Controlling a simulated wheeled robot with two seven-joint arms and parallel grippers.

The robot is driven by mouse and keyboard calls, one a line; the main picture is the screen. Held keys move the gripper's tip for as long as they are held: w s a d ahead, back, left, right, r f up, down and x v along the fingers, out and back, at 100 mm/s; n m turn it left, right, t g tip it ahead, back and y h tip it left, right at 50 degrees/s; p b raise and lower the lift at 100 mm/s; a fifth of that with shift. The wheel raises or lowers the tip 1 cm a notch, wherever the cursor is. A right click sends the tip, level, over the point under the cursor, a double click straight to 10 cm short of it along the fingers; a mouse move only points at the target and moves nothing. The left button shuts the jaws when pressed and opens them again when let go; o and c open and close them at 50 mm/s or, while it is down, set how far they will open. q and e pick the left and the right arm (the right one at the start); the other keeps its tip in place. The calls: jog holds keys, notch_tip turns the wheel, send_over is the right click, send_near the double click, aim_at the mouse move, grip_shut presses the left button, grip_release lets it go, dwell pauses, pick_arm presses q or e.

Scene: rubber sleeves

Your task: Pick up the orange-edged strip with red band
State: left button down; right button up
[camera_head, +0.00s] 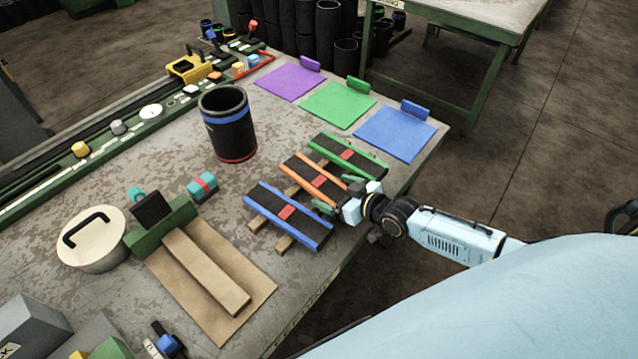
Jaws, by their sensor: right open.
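The orange-edged strip (303,172) is black with a red band across its middle. It lies on wooden slats between a blue-edged strip (268,207) and a green-edged strip (362,158), each with a red band. My right gripper (339,196) is open at the near right end of the orange-edged strip. Its fingers seem to be on either side of that end, partly hiding it; I cannot tell whether they touch it. My left gripper is not in view.
A black cylinder (228,125) with a blue band stands behind the strips. Purple (289,82), green (337,105) and blue (394,133) mats lie at the back right. A lidded pot (92,240) and a green-and-wood fixture (205,270) are at the left.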

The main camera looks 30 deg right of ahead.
jog(key=c, duration=1.1)
